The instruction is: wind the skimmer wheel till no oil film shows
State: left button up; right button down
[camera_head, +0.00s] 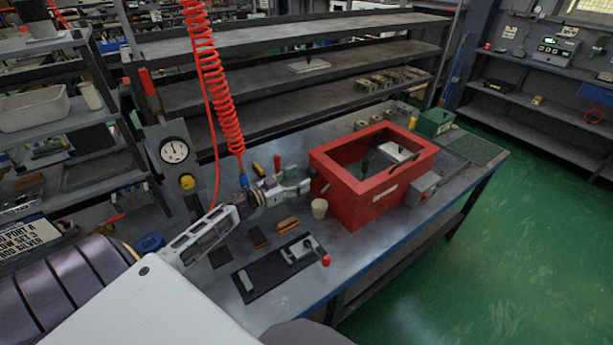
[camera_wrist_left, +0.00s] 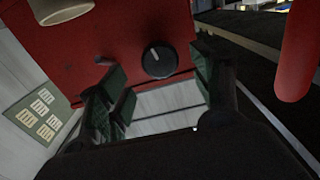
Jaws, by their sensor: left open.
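A red open-topped tank (camera_head: 348,200) stands on the workbench. A round black knob with a pale pointer mark (camera_wrist_left: 158,61) sits on its red face in the left wrist view; I cannot tell if it is the skimmer wheel. My left gripper (camera_head: 306,187) is at the tank's left side in the head view. In the wrist view its two dark green-padded fingers (camera_wrist_left: 160,88) are open on either side below the knob, with nothing held. The tank's inside is dark with a pale piece (camera_head: 393,152) in it; I cannot make out an oil film. My right gripper is out of view.
A beige cup (camera_head: 319,208) stands close to the tank's front left. A black mat (camera_head: 262,283) with a metal part and a red knob (camera_head: 326,260) lie nearer. A red coiled hose (camera_head: 222,95) hangs behind my left arm. A grey button box (camera_head: 421,190) is at the tank's right.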

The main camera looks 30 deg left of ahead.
aim_at(309, 174)
pick_arm(q)
jog(key=shift+x, duration=1.5)
jog(key=shift+w+d, duration=0.2)
jog(key=shift+w, duration=0.25)
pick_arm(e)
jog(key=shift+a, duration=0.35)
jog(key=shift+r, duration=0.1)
pick_arm(q)
jog(key=c, duration=1)
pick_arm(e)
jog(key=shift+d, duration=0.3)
pick_arm(q)
jog(key=shift+m, duration=0.5)
